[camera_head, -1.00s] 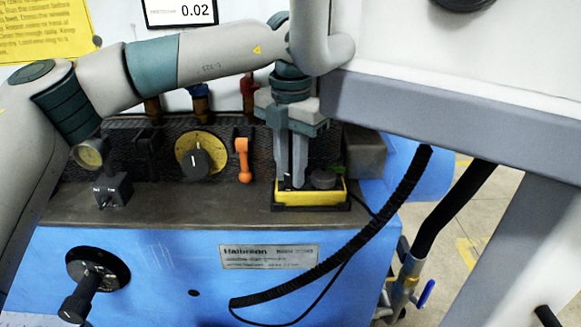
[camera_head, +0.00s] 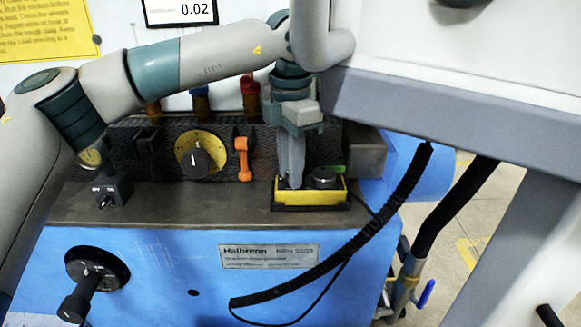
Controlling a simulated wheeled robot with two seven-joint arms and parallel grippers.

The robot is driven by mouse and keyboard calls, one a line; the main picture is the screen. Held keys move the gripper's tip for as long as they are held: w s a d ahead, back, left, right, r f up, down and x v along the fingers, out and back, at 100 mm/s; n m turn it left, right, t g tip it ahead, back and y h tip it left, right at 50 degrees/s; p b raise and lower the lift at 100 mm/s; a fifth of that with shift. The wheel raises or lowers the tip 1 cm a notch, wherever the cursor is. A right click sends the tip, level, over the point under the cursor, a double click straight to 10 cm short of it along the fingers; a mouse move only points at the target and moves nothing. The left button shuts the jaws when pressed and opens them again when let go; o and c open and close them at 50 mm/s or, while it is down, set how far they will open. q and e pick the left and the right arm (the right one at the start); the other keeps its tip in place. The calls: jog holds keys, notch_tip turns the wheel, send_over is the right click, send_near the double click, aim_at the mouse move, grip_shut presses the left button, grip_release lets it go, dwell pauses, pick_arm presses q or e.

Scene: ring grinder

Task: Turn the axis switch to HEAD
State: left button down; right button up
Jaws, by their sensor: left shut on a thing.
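My left gripper (camera_head: 292,184) points down over the yellow pendant box (camera_head: 310,197) on the machine's ledge. Its fingers are close together, shut on a small switch at the left part of the box's top. The fingers hide that switch, so its setting and any labels cannot be read; I take it to be the axis switch. A dark round knob (camera_head: 324,177) with a green piece beside it sits on the right part of the same box. My right gripper is not in view.
A yellow dial (camera_head: 201,154), an orange lever (camera_head: 243,159) and a small toggle box (camera_head: 112,190) stand left of the pendant box. A black crank (camera_head: 83,285) is on the blue front. A grey-edged panel (camera_head: 450,110) and black hose (camera_head: 350,240) are at right.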

pick_arm(q)
jog(key=m, duration=0.4)
jog(key=shift+m, duration=0.3)
jog(key=m, duration=0.3)
jog(key=shift+m, duration=0.3)
jog(key=m, duration=0.4)
jog(key=shift+s, duration=0.1)
jog(key=shift+m, duration=1.7)
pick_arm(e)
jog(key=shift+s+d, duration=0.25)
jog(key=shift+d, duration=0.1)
pick_arm(q)
jog(key=c, duration=1.5)
grip_release()
